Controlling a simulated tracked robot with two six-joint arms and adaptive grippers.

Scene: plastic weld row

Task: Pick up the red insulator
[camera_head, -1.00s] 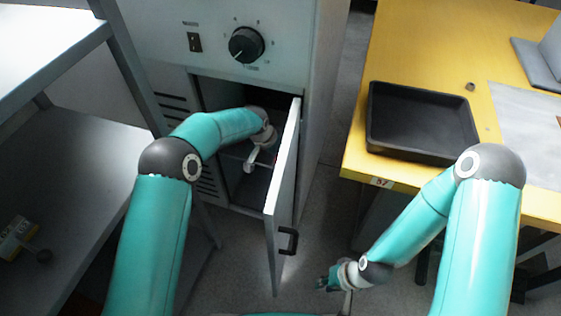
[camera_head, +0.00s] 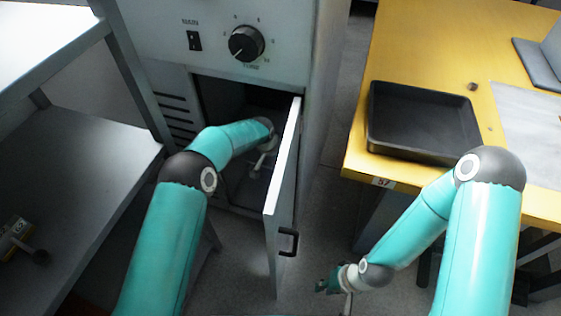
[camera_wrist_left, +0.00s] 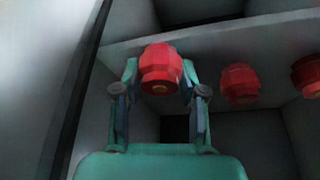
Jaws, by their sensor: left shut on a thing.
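In the left wrist view a red insulator (camera_wrist_left: 160,66), ribbed and rounded, sits between the fingers of my left gripper (camera_wrist_left: 160,84), which is shut on it. Two more red insulators, one in the middle right (camera_wrist_left: 239,83) and one at the right edge (camera_wrist_left: 308,75), are beside it, along a grey shelf.
The cabinet door (camera_head: 283,190) stands open just right of my left arm. A grey shelf rack (camera_head: 75,190) is on the left. A black tray (camera_head: 420,150) lies on the yellow table (camera_head: 410,40) at right. Grey floor shows between cabinet and table.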

